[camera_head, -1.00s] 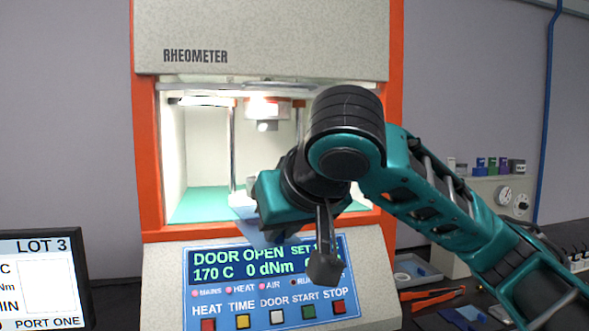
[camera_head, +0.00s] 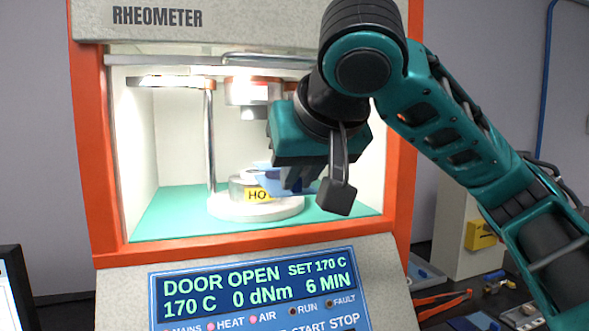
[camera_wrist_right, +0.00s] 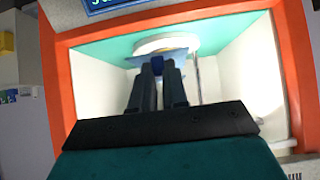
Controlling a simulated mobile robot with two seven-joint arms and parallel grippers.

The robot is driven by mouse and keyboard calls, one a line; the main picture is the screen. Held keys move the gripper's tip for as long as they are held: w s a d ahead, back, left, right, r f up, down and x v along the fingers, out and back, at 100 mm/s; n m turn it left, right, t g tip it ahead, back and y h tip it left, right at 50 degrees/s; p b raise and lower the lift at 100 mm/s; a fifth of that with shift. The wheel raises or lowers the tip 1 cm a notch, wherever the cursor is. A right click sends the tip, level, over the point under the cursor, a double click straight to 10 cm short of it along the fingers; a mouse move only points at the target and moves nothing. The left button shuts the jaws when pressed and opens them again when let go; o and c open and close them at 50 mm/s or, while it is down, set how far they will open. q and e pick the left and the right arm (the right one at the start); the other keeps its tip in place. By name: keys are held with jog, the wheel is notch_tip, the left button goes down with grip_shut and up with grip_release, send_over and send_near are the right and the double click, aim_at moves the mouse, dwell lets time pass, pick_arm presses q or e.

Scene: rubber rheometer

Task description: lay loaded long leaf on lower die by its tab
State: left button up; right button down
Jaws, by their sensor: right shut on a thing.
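The rheometer (camera_head: 90,150) stands with its door open. Inside, the lower die (camera_head: 240,190) is a metal cylinder with a yellow label reading "HO", on a round white base (camera_head: 230,208). The blue leaf (camera_head: 268,177) is over the die's right part; I cannot tell whether it touches. My right gripper (camera_head: 298,180) is inside the opening, shut on the leaf's tab. In the right wrist view the gripper (camera_wrist_right: 157,68) points at the die, with the blue leaf (camera_wrist_right: 178,55) at its fingertips. Any load on the leaf is hidden. My left gripper is out of view.
The upper die (camera_head: 252,95) hangs above the lower one, with a metal post (camera_head: 211,140) to the left. The orange frame (camera_head: 98,150) bounds the opening. The teal chamber floor (camera_head: 165,215) is clear at left. Orange-handled pliers (camera_head: 440,303) lie at lower right.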

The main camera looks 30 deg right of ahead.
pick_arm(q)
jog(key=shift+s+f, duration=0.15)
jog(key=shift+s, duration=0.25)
pick_arm(e)
jog(key=shift+s, duration=0.15)
